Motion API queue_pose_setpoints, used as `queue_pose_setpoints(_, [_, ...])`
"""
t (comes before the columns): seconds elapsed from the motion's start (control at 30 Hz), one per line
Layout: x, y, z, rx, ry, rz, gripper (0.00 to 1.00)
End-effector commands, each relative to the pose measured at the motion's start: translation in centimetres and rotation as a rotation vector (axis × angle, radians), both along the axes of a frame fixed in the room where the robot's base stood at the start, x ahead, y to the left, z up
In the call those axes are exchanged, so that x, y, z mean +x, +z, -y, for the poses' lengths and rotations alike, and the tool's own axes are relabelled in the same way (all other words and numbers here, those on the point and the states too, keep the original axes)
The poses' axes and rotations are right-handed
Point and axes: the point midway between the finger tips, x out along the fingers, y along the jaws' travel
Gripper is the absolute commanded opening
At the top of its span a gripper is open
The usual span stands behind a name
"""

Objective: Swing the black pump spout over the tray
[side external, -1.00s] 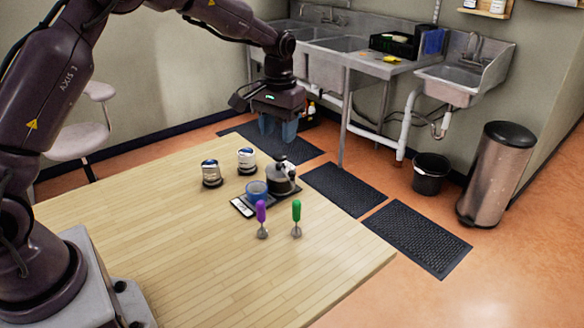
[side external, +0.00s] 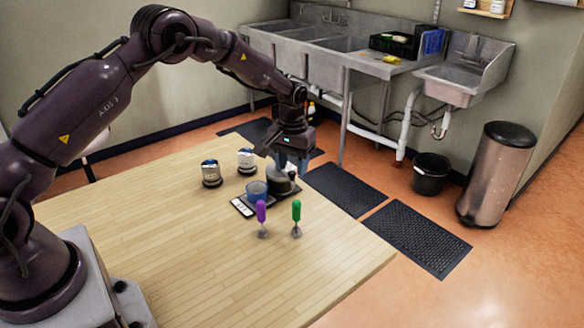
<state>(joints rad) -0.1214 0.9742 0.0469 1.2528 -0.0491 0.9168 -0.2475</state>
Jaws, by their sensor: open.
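The pump dispenser (side external: 279,184) stands among the items at the far right part of the wooden table. Its lower body shows, but its upper part and the black spout are largely hidden by my gripper, so I cannot tell which way the spout points. My gripper (side external: 291,172) is open, pointing down at the dispenser's top; contact cannot be made out. A small flat black-and-white piece (side external: 243,207) lies at the dispenser's left; I cannot tell whether it is the tray. A blue cup (side external: 257,189) stands between them.
Two jars with dark lids (side external: 211,173) (side external: 246,161) stand behind to the left. A purple-handled tool (side external: 261,212) and a green-handled tool (side external: 296,211) stand upright in front. The table's near and left areas (side external: 150,240) are clear.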

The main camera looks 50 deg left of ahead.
Motion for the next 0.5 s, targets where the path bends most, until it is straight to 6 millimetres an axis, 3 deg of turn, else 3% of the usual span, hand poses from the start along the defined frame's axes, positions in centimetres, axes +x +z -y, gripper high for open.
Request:
queue_pose_setpoints(0.17, [0.00,-1.26,-0.01,0.000,0.000,0.000,0.46])
queue_pose_setpoints(0.43, [0.01,-1.39,-0.02,0.000,0.000,0.001,0.46])
queue_pose_setpoints(0.47, [0.01,-1.39,-0.02,0.000,0.000,0.001,0.43])
queue_pose_setpoints(0.5, [0.01,-1.38,-0.02,0.000,0.000,0.001,0.34])
